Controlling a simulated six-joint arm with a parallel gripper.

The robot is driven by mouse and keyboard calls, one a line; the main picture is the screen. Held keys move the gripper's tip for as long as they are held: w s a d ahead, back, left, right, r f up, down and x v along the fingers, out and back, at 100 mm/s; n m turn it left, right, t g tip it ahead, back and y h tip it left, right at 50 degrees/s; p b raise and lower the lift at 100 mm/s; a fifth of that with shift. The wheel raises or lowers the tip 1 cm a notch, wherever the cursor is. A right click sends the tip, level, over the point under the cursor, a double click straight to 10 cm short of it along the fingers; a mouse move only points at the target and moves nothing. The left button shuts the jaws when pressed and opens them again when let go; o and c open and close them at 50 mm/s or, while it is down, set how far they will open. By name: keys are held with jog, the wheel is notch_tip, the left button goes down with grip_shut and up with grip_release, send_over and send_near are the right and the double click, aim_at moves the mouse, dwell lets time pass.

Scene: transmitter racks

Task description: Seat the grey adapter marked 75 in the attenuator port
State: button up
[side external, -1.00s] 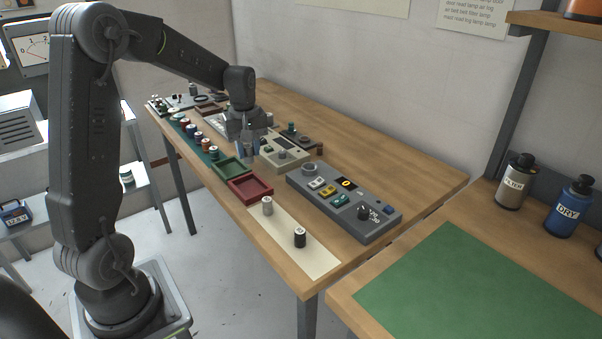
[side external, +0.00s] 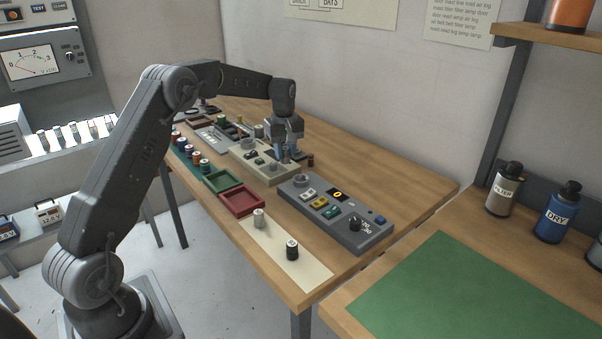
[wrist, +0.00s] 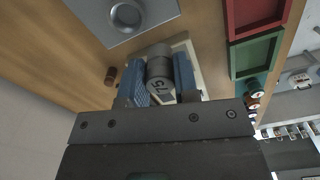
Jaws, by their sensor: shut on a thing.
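My gripper (wrist: 160,85) is shut on a grey cylindrical adapter (wrist: 160,72); its label reads 75, upside down in the wrist view. In the side view my gripper (side external: 289,156) is above the back right part of the beige box (side external: 284,179), and the adapter is mostly hidden by the fingers. That ring also shows in the wrist view (wrist: 126,14), apart from the adapter. I cannot tell which socket is the attenuator port.
A small brown cylinder (side external: 310,160) stands beside the beige box. Red (side external: 242,201) and green (side external: 222,182) trays lie in front. A light grey cylinder (side external: 259,218) and a black one (side external: 292,250) stand on a cream mat (side external: 308,275). The table behind the boxes is clear.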

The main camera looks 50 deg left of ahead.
jog(key=w+d+f, duration=0.2)
jog(key=w+d, duration=0.1)
jog(key=shift+w+f, duration=0.15)
jog(key=shift+f, duration=2.2)
jog(key=shift+f, duration=0.1)
